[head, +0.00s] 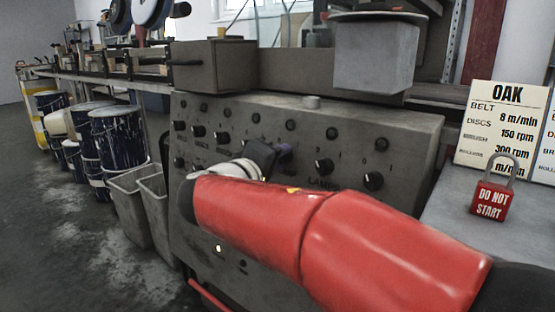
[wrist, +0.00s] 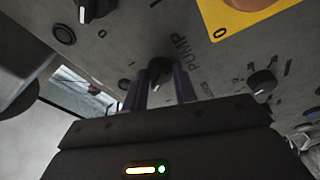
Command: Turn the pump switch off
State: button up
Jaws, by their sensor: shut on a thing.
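The pump switch (wrist: 159,68) is a dark rotary knob on the grey control panel (wrist: 110,50). The word PUMP is printed beside it in the wrist view. My gripper (wrist: 158,82) has its two purple fingers on either side of this knob and is shut on it. Which mark the knob points to is unclear. In the head view my gripper (head: 284,153) is at the panel face, and my red arm and wrist hide the pump switch. The panel (head: 410,135) also shows there.
A yellow plate (wrist: 213,17) is near the fingers. A red padlock (head: 491,202) and an OAK sign (head: 500,110) stand at right. Bins (head: 130,208) stand left.

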jog(key=o, duration=1)
jog(key=shift+c, duration=0.2)
jog(key=v, duration=0.7)
jog(key=shift+s+a, duration=0.2)
jog(key=shift+s, duration=0.15)
jog(key=shift+s, duration=0.1)
